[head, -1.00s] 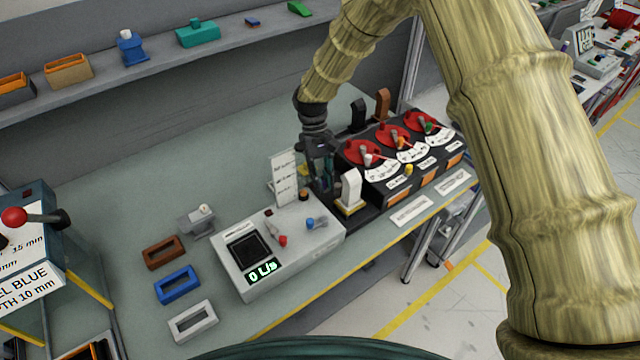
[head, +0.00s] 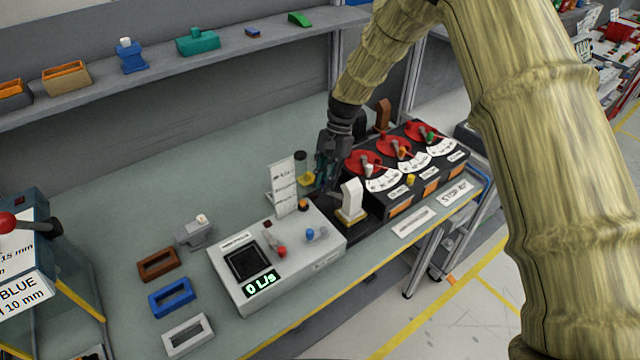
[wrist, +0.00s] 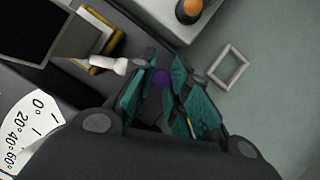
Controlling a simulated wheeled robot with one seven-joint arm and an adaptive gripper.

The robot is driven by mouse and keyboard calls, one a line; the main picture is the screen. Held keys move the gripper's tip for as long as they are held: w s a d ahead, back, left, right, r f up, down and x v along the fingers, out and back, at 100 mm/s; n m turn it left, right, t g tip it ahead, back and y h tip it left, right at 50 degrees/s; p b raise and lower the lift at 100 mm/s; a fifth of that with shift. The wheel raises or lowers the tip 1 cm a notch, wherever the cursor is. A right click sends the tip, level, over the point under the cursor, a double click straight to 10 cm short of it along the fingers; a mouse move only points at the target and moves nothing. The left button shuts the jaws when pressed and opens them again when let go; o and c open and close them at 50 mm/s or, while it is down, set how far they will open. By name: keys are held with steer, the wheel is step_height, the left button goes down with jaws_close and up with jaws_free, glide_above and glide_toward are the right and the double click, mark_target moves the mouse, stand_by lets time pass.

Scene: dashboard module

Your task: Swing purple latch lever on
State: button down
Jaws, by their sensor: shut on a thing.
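The purple latch lever (wrist: 161,78) shows as a small purple round end between the teal fingers in the wrist view; the rest of it is hidden. My gripper (wrist: 165,98) is shut on it. In the head view my gripper (head: 326,178) is low over the bench, behind the white lever (head: 351,196) and left of the red dials. The purple lever cannot be made out there, as my fingers and wrist cover that spot.
The white lever also shows in the wrist view (wrist: 108,63), close left of my fingers. A black post on a yellow base (head: 302,168) stands just left of my gripper. A grey box with a display (head: 262,283) is in front.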

steer(key=shift+w+d+m+t+y, duration=0.3)
steer(key=shift+d+m, duration=0.1)
steer(key=shift+m, duration=0.65)
steer(key=shift+w+d+m+t+y, duration=0.2)
steer(key=shift+d+m+t, duration=0.15)
steer(key=shift+m, duration=0.7)
steer(key=c, duration=1.4)
jaws_free()
steer(key=shift+d, duration=0.1)
steer(key=v, duration=1.2)
steer(key=shift+f, duration=0.1)
